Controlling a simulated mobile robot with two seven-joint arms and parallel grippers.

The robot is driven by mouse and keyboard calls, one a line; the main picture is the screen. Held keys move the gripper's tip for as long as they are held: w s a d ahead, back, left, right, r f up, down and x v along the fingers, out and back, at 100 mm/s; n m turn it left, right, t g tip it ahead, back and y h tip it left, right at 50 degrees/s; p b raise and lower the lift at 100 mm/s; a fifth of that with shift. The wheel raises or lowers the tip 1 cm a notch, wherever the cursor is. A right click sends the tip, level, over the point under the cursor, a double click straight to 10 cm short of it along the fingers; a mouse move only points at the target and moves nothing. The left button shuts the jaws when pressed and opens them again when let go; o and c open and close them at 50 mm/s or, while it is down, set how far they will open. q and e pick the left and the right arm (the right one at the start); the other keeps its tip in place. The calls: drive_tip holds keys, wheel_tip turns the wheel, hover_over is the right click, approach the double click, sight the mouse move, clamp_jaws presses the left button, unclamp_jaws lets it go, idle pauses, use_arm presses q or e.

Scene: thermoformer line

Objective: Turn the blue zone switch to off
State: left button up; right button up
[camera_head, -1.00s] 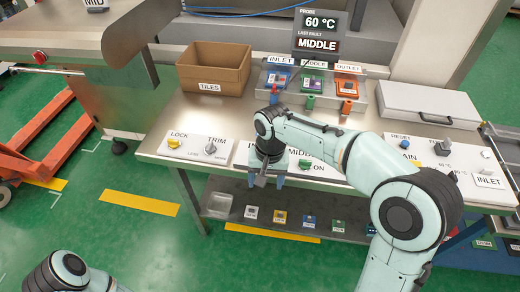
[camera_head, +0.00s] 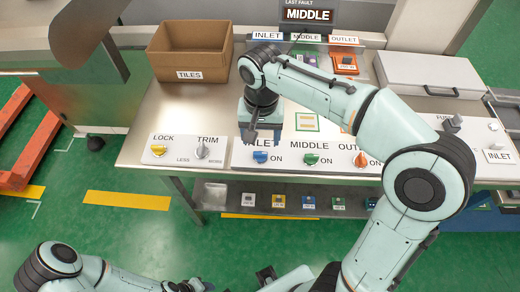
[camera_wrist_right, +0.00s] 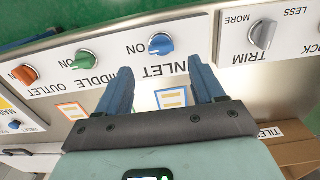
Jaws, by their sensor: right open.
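The blue zone switch (camera_head: 260,156) is a round knob on the white panel, under the INLET label and left of its ON mark. It also shows in the right wrist view (camera_wrist_right: 161,44), upside down; I cannot tell its setting surely. My right gripper (camera_head: 257,122) is above the panel's back edge, behind the blue switch in the head view. In the right wrist view its two blue fingers (camera_wrist_right: 161,76) are spread apart and empty, pointing toward the INLET label, with the knob beyond the tips and apart from them. My left arm shows at the lower left; its gripper is not clearly visible.
The green MIDDLE switch (camera_head: 311,159) and orange OUTLET switch (camera_head: 361,160) share the panel. Left is a panel with a yellow LOCK knob (camera_head: 158,151) and grey TRIM knob (camera_head: 202,152). A cardboard TILES box (camera_head: 190,60) and a closed grey case (camera_head: 430,75) stand behind.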

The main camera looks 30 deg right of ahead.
sight(260, 153)
wheel_tip(260, 153, down, 7)
drive_tip(key=shift+w+f+b, duration=0.1)
drive_tip(key=shift+b, duration=0.3)
drive_tip(key=c, duration=1.1)
